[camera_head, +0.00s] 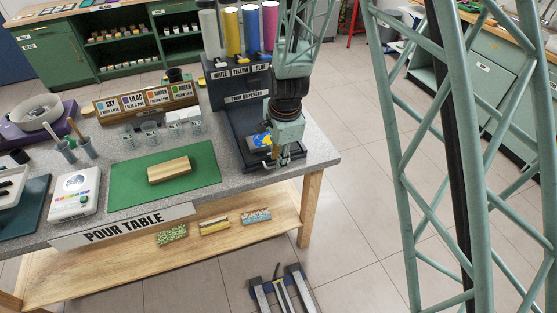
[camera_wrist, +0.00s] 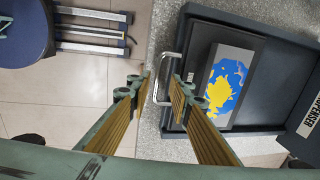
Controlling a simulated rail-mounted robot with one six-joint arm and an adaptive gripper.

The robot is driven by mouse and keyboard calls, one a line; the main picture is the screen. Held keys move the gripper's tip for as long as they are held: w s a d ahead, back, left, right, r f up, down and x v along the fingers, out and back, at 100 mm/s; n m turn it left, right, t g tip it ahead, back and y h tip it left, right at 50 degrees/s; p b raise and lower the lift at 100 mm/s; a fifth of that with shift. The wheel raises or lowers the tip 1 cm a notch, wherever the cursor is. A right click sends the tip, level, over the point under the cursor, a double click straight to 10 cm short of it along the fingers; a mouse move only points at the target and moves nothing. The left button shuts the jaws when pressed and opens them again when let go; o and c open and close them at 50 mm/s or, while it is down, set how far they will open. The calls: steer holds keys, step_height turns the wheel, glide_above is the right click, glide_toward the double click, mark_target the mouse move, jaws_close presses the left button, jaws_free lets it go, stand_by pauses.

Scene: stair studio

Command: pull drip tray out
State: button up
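The dark drip tray (camera_wrist: 199,47) sits in the paint dispenser's base and bears a grey block (camera_wrist: 225,82) with a blue and yellow painted face. Its pale metal bar handle (camera_wrist: 158,90) faces my gripper. My gripper (camera_wrist: 160,78) is open, with its two fingertips on either side of the handle and a visible gap between them. I cannot tell whether either finger touches the bar. In the head view my gripper (camera_head: 283,160) is at the dispenser's front right and partly covers the tray and the painted block (camera_head: 261,141).
The paint dispenser (camera_head: 240,85) stands with coloured cylinders at the table's right end. A green mat (camera_head: 130,180) with a wooden block (camera_head: 169,170) lies left of it. The pour table (camera_head: 315,140) ends just right of my gripper; open floor (camera_head: 360,200) lies beyond.

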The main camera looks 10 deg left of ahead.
step_height(320, 180, up, 11)
steer(key=s+d, duration=0.1)
steer(key=s, duration=0.1)
stand_by(0.7)
steer(key=shift+w+f, duration=0.1)
stand_by(0.4)
steer(key=s+d+r+n+t, duration=0.1)
steer(key=s+d+r+n, duration=0.2)
steer(key=s+d+r, duration=0.65)
steer(key=s+d+r+n, duration=0.3)
steer(key=s+d+r, duration=0.3)
steer(key=d+r, duration=0.55)
steer(key=s+d+r+n, duration=0.2)
steer(key=s+d, duration=0.1)
steer(key=s, duration=0.4)
steer(key=s+d+r+n, duration=0.2)
steer(key=s+r, duration=0.1)
steer(key=s, duration=0.5)
steer(key=s+d+r+n+t+h, duration=0.1)
steer(key=s+d+r+n, duration=0.1)
steer(key=s, duration=0.5)
steer(key=shift+s+d+r, duration=0.25)
steer(key=shift+s+d, duration=0.1)
steer(key=shift+d, duration=0.5)
